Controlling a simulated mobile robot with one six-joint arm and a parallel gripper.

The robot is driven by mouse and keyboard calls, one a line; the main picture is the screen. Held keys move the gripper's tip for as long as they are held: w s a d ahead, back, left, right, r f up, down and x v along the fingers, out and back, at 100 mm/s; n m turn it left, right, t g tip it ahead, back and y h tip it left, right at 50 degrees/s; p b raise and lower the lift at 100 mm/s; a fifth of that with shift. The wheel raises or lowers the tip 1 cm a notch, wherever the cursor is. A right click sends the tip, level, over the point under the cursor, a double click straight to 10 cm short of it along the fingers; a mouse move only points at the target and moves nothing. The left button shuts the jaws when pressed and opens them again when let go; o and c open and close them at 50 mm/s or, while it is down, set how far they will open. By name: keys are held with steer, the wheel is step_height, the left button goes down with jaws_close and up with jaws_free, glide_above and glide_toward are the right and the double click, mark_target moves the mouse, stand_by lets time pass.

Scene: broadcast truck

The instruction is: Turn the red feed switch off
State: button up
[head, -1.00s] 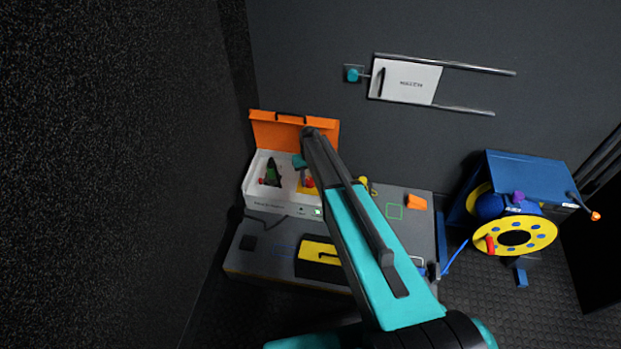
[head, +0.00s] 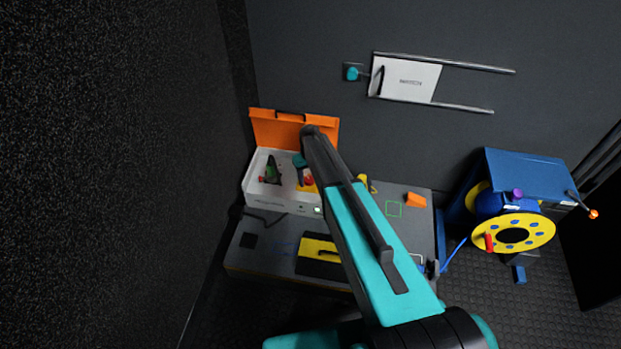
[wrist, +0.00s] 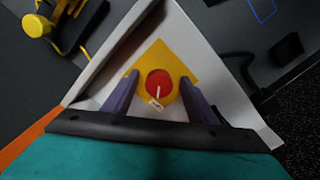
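The red feed switch (wrist: 159,83) is a round red knob with a white pointer line, set on a yellow plate (wrist: 182,61) inside a white box. A small white label sits by it in the wrist view, too small to read surely. In the head view the red switch (head: 308,181) shows just left of my arm. My gripper (wrist: 159,79) is open. Its two purple-grey fingers stand either side of the knob, with gaps visible. Whether they touch it or how far above they are, I cannot tell. In the head view my fingers are mostly hidden by the arm.
The white box (head: 262,200) has a raised orange lid (head: 275,131) behind it and holds a dark green item (head: 272,171). A black and yellow case (head: 318,250) lies in front. A yellow object (wrist: 38,24) lies outside the box. A yellow-blue cable reel (head: 535,232) stands right.

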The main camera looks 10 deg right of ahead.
mark_target(310, 181)
steer(key=shift+r, duration=0.1)
steer(key=shift+w+r, duration=0.1)
steer(key=shift+r, duration=0.25)
step_height(310, 181, up, 13)
steer(key=p, duration=0.1)
stand_by(0.5)
steer(key=shift+s, duration=0.2)
steer(key=s+r+m, duration=0.1)
steer(key=s+m, duration=0.2)
steer(key=s, duration=2.2)
steer(key=s+f+g, duration=0.2)
steer(key=s+f, duration=0.7)
steer(key=s, duration=0.3)
steer(key=s+f+g, duration=0.3)
steer(key=s+f, duration=0.7)
steer(key=s, duration=0.2)
step_height(310, 181, up, 13)
steer(key=s+p, duration=0.1)
steer(key=p, duration=1.1)
steer(key=shift+s, duration=0.25)
